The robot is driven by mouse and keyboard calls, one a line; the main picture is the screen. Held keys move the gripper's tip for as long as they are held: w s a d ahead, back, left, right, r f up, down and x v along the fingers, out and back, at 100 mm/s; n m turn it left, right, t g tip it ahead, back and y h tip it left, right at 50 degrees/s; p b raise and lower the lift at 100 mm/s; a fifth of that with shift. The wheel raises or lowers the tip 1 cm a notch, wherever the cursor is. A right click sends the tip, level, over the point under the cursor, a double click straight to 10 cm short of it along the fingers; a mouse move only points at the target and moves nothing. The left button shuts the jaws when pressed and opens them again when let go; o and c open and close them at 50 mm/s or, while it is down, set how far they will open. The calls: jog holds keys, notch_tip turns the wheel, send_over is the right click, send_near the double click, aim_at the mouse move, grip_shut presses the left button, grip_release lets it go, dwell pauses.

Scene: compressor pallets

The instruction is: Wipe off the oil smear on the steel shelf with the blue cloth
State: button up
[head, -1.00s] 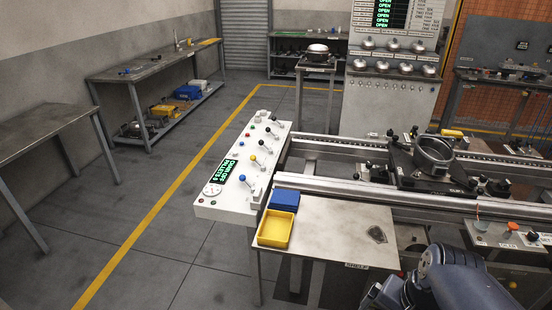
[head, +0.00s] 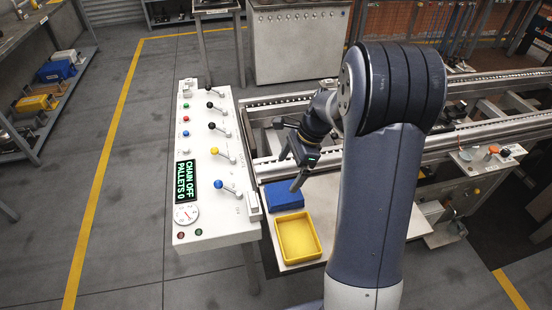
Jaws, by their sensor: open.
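My gripper (head: 292,178) is open and points down just above the cloth's back right part. One finger overlaps the cloth in the picture, and I cannot tell whether it touches. Nothing shows between the fingers. The oil smear is not visible now; my arm covers the middle of the shelf.
The yellow tray (head: 298,238) stands on the shelf right in front of the cloth. A white control panel (head: 212,165) with levers is close on the left. The conveyor rail (head: 270,165) runs behind the shelf. The floor left of the panel is clear.

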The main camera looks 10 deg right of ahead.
aim_at(276, 194)
jog(key=x, duration=1)
jog(key=shift+s+f, duration=0.1)
jog(key=shift+s, duration=0.05)
jog(key=shift+c, duration=0.6)
jog(key=c, duration=0.7)
